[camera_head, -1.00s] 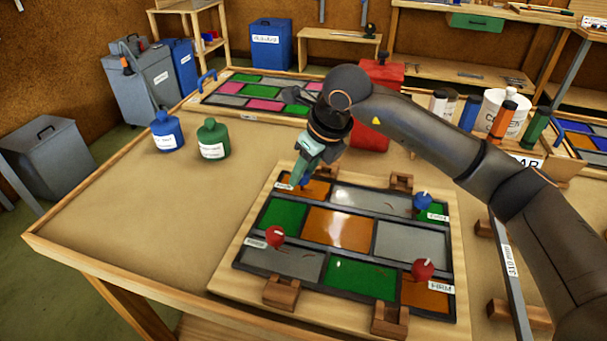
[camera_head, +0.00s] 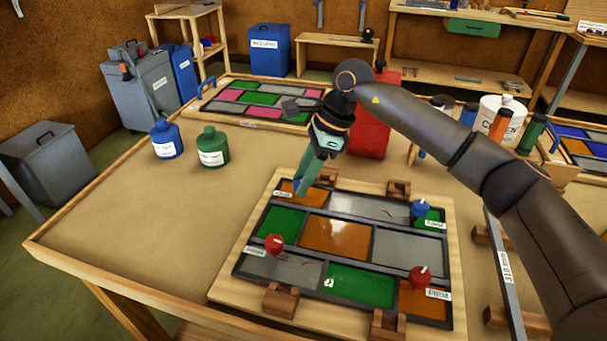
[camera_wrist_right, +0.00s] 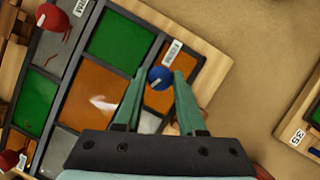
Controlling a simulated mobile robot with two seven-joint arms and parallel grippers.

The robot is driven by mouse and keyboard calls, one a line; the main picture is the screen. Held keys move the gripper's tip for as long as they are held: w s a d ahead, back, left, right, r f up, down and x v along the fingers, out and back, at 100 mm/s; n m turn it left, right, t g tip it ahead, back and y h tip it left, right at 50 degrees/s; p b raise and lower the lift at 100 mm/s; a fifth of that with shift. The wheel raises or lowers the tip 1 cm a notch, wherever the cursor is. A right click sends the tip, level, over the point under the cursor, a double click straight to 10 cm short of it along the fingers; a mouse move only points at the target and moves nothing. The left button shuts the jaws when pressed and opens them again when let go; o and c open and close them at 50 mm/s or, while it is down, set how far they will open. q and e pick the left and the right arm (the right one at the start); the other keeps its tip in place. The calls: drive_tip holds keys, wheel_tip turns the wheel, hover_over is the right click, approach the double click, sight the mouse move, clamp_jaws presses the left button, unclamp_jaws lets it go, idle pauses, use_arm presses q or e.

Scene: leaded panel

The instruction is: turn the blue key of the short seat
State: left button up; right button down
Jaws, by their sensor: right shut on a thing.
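The leaded panel (camera_head: 336,236), with green, amber and grey panes, lies on a wooden board. My right gripper (camera_head: 300,196) reaches down to its far-left corner, by the amber pane. In the right wrist view, a round blue key (camera_wrist_right: 160,79) with a pale mark sits between the fingertips of that gripper (camera_wrist_right: 159,74), which is shut on it. A small white label (camera_wrist_right: 173,52) is beside it; its lettering is unclear. In the head view the fingers hide this key. Another blue key (camera_head: 419,208) stands at the far-right corner. My left gripper is out of view.
Red keys stand on the panel's near left (camera_head: 273,244) and near right (camera_head: 420,277). Wooden blocks (camera_head: 281,300) edge the board. A blue jar (camera_head: 166,139) and a green jar (camera_head: 212,147) stand behind left. A red container (camera_head: 369,134) stands behind my right arm. The table's left part is clear.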

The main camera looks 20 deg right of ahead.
drive_tip(key=shift+n+g, duration=0.4)
drive_tip(key=shift+n, duration=0.4)
drive_tip(key=c, duration=0.5)
unclamp_jaws()
drive_tip(key=p+v, duration=0.1)
drive_tip(key=v, duration=1.1)
drive_tip(key=shift+r, duration=0.3)
